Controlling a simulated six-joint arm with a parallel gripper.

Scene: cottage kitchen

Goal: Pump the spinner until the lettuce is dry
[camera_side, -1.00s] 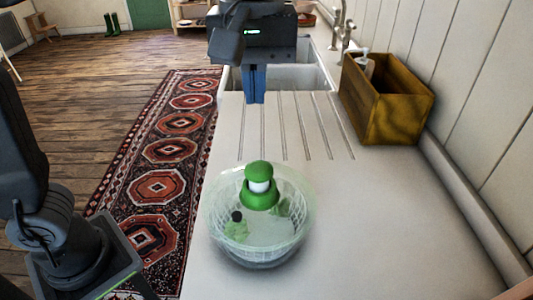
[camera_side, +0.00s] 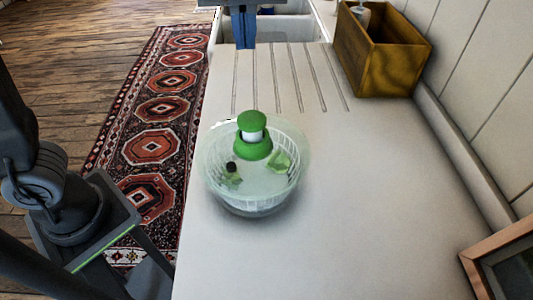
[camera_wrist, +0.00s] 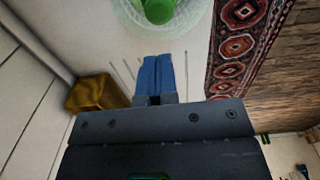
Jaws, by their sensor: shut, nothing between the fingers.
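The salad spinner (camera_side: 290,185) stands upright on the white counter in the side view, a clear bowl with a white basket inside. Its green pump knob (camera_side: 252,121) is up, with a white stem showing between it and the green collar (camera_side: 253,149). Pieces of lettuce (camera_side: 280,161) show through the clear lid. My gripper (camera_side: 243,44) has blue fingers, shut and empty, above the far part of the counter, apart from the spinner. In the wrist view the blue fingertips (camera_wrist: 157,59) point toward the spinner (camera_wrist: 190,22), whose green knob (camera_wrist: 159,10) is cut by the top edge.
A wooden box (camera_side: 385,65) with a bottle in it stands at the back right by the wall. Behind my gripper is a sink (camera_side: 285,28). A framed object (camera_side: 500,270) is at the lower right. The counter (camera_side: 370,190) right of the spinner is clear.

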